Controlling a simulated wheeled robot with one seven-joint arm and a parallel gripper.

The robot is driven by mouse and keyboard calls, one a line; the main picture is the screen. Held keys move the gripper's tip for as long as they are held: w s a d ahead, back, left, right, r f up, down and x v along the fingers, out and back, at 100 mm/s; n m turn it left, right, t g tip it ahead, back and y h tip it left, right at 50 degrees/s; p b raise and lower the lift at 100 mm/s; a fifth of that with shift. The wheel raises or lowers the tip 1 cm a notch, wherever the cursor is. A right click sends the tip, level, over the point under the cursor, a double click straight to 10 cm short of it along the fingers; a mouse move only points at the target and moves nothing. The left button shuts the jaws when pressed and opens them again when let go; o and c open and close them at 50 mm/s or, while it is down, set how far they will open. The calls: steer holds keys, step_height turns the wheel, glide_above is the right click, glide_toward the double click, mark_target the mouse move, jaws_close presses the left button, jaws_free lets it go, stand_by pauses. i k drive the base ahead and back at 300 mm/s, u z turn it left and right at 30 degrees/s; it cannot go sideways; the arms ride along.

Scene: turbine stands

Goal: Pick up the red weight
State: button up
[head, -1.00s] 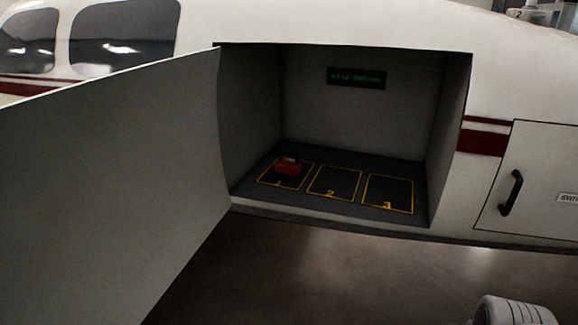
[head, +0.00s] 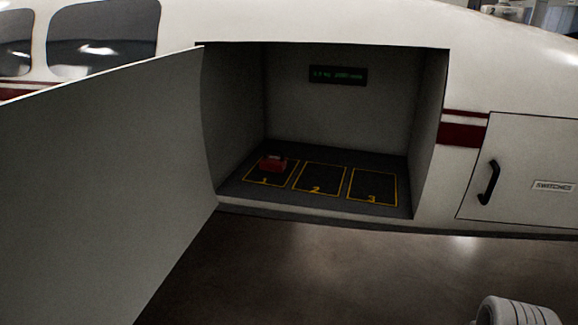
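The red weight (head: 273,164) is a small red block. It sits in the yellow-outlined square marked 1, at the left of the floor of an open compartment (head: 318,212) in the aircraft's side. The squares marked 2 (head: 319,180) and 3 (head: 372,187) are empty. My gripper is not clearly in view. A white ribbed rounded part (head: 517,312) shows at the lower right corner; I cannot tell whether it is part of my arm.
The compartment's large grey door (head: 105,185) stands open and fills the left side. A small display (head: 338,75) with green text is on the back wall. A closed panel (head: 528,170) labelled SWITCHES, with a black handle (head: 489,183), is at the right. Bare floor shows below.

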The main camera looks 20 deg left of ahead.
mark_target(276, 164)
steer(key=z, duration=0.25)
steer(key=k, duration=0.35)
steer(key=u, duration=0.1)
steer(key=i, duration=1.75)
steer(key=u, duration=1.8)
steer(key=i, duration=0.9)
steer(key=u, duration=0.95)
steer(key=i, duration=0.5)
steer(key=z, duration=0.1)
